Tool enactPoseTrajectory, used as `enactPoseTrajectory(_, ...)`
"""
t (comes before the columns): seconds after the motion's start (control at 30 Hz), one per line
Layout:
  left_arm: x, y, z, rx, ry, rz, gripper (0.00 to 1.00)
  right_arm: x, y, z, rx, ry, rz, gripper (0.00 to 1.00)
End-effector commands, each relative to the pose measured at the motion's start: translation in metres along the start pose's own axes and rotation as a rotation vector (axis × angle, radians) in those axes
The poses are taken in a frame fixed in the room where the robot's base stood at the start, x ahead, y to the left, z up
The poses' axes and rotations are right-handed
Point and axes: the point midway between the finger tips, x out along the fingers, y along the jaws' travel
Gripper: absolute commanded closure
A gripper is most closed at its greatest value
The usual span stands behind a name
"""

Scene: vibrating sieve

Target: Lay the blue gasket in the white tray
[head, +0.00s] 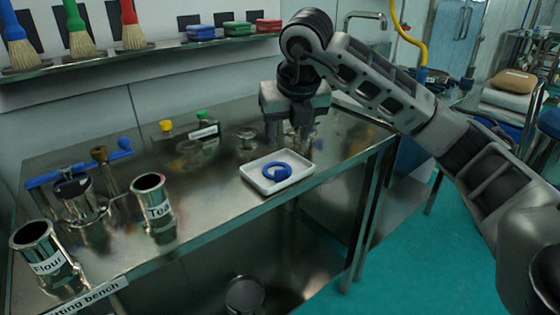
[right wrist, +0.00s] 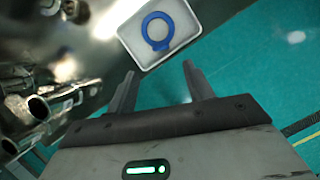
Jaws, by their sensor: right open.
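The blue gasket (head: 267,173) is a ring with a small tab. It lies inside the shallow white tray (head: 300,168) near the front edge of the metal bench. The right wrist view also shows the gasket (right wrist: 159,46) lying within the rim of the tray (right wrist: 187,42). My right gripper (head: 289,136) is open and empty, raised above the bench and behind the tray in the head view. In the right wrist view its two fingertips (right wrist: 158,70) are spread apart, with nothing between them. My left gripper is not in view.
Metal cups labelled Flour (head: 45,262) and Tea (head: 157,208) stand at the left. A blue-handled fixture (head: 75,180) is behind them. Small yellow- and green-topped items (head: 166,128) stand farther back. Bare bench lies between the Tea cup and tray.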

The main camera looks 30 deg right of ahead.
Motion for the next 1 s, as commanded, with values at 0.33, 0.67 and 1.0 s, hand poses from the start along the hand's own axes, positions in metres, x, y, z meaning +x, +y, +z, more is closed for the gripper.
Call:
enactPoseTrajectory(0.33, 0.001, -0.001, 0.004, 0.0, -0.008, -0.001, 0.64, 0.038, 0.091, -0.065, -0.184, 0.178, 0.368, 0.48)
enactPoseTrajectory(0.67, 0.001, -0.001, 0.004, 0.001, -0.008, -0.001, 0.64, -0.035, 0.251, -0.192, 0.315, 0.608, 1.698, 0.48)
enactPoseTrajectory(1.0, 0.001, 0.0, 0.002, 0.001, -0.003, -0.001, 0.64, 0.126, 0.157, -0.214, 2.14, 0.581, 1.414, 0.48)
